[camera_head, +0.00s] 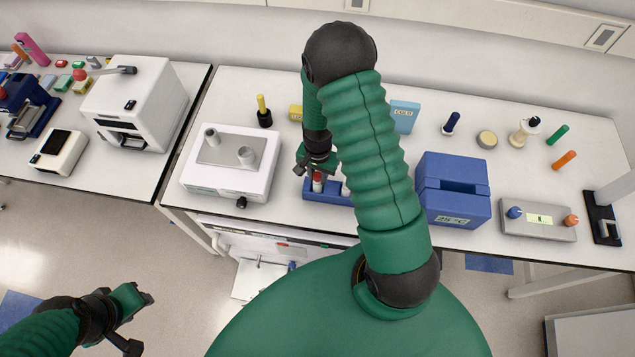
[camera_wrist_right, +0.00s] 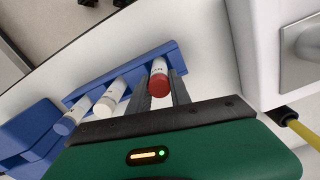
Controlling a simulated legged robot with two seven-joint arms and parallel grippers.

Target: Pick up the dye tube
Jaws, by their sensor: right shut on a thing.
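A red-capped tube (camera_wrist_right: 158,84) with a white body stands at one end of a blue rack (camera_wrist_right: 125,72). It also shows in the head view (camera_head: 317,183). My right gripper (camera_wrist_right: 166,85) is shut on this tube, one finger on each side. I cannot tell whether its foot is still seated in the rack. A white-capped tube (camera_wrist_right: 105,105) and a blue-capped tube (camera_wrist_right: 64,126) stand beside it. No label reading "dye" is legible. In the head view the rack (camera_head: 325,193) is partly hidden by my right arm. My left gripper (camera_head: 143,322) is open and empty over the floor, away from the bench.
A white device with two round wells (camera_head: 228,180) stands left of the rack. A blue box marked 25 °C (camera_head: 452,207) stands to the right. Behind are a yellow tool in a black holder (camera_head: 264,112) and a light-blue "COLD" block (camera_head: 404,115).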

